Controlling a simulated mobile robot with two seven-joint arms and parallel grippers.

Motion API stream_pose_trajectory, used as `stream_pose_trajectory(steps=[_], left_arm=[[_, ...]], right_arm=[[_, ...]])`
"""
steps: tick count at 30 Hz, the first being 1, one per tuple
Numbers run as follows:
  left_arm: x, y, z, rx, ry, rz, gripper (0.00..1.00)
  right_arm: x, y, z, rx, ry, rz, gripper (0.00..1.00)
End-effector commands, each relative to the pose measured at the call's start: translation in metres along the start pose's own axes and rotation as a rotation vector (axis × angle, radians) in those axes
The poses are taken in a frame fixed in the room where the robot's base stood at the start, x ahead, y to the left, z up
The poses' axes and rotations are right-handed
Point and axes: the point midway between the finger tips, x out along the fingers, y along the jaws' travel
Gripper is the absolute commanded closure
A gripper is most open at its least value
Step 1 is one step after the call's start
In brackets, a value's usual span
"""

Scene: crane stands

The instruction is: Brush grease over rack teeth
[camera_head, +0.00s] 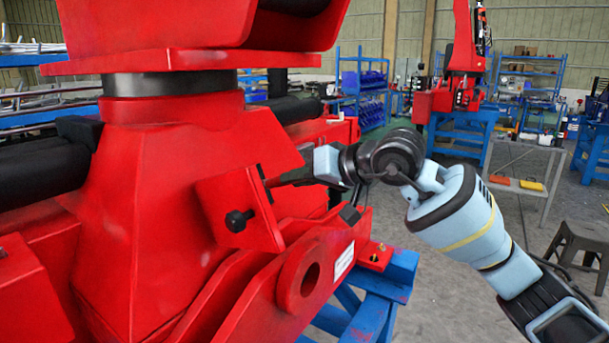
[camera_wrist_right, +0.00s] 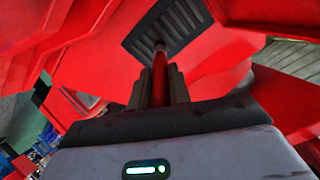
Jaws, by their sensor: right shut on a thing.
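The rack teeth (camera_wrist_right: 180,22) show in the right wrist view as a dark strip with parallel slots, set in the red crane body. My right gripper (camera_wrist_right: 160,90) is shut on a brush with a red handle (camera_wrist_right: 159,75). No grease can be made out. My left gripper is not in view.
The red crane (camera_head: 150,190) fills the left, with a red bracket (camera_head: 238,208) close to the gripper. A blue stand (camera_head: 372,308) is below. A grey table (camera_head: 522,187) with a yellow and an orange item and a dark stool (camera_head: 580,240) stand right. Floor between is open.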

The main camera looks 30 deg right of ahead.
Motion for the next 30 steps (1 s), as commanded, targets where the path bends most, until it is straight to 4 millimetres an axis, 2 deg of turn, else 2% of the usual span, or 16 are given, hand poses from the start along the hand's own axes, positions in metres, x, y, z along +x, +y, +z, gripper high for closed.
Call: stream_pose_trajectory(steps=[6, 17, 30], left_arm=[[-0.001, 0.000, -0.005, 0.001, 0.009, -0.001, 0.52], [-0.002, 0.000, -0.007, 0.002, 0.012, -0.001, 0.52], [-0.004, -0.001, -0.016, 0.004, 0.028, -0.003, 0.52]], right_arm=[[0.000, -0.015, 0.007, -0.003, 0.002, -0.002, 1.00], [0.000, -0.020, 0.011, -0.001, 0.000, -0.001, 1.00], [0.001, -0.047, 0.026, -0.002, 0.001, -0.002, 1.00]])
